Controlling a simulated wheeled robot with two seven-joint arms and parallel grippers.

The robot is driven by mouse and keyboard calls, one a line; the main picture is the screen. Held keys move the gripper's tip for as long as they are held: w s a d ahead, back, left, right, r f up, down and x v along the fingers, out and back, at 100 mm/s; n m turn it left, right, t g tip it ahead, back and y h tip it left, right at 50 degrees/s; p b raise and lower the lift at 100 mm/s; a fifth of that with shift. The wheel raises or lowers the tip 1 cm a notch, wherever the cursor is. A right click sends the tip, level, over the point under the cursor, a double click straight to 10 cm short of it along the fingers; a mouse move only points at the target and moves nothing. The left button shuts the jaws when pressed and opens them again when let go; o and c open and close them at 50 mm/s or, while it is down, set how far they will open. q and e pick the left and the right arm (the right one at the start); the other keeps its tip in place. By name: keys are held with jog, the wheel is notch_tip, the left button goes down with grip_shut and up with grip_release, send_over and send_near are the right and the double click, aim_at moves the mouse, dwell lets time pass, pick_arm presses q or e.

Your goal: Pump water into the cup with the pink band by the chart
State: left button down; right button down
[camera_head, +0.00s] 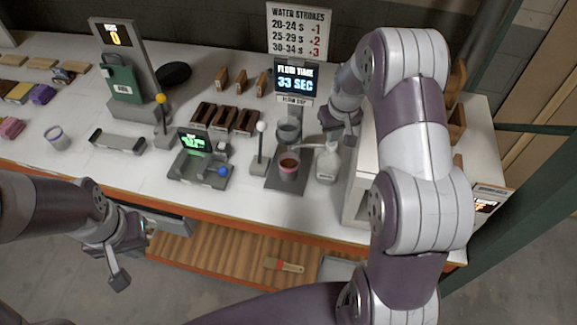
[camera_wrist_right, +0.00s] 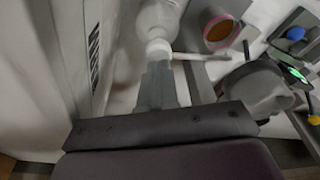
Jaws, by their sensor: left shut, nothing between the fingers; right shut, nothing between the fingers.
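The cup with the pink band (camera_head: 289,168) stands on the dark base of the flow stand and holds brown liquid; it also shows in the right wrist view (camera_wrist_right: 218,30). The white pump bottle (camera_head: 327,163) stands just right of it, its spout pointing left over the cup. The chart (camera_head: 297,30) reads 20-24 s 1, 25-29 s 2, 30-34 s 3. The display below it (camera_head: 296,77) reads 33 SEC. My right gripper (camera_head: 343,134) is shut and empty, its tips (camera_wrist_right: 158,66) at the pump head; contact is unclear. My left gripper (camera_head: 119,276) is shut and empty before the counter.
A flow cup (camera_head: 288,130) hangs over the pink-banded cup. A white-knobbed lever (camera_head: 261,145) and a small scale with a green display (camera_head: 202,168) stand left. A purple-banded cup (camera_head: 56,138) is far left. A pale box (camera_head: 358,190) stands close right of the bottle.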

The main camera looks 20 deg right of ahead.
jog(key=shift+f+b, duration=0.95)
jog(key=shift+f, duration=0.45)
jog(key=shift+s, duration=0.1)
jog(key=shift+r+p, duration=1.1)
jog(key=shift+r, duration=0.3)
jog(key=shift+f, duration=0.1)
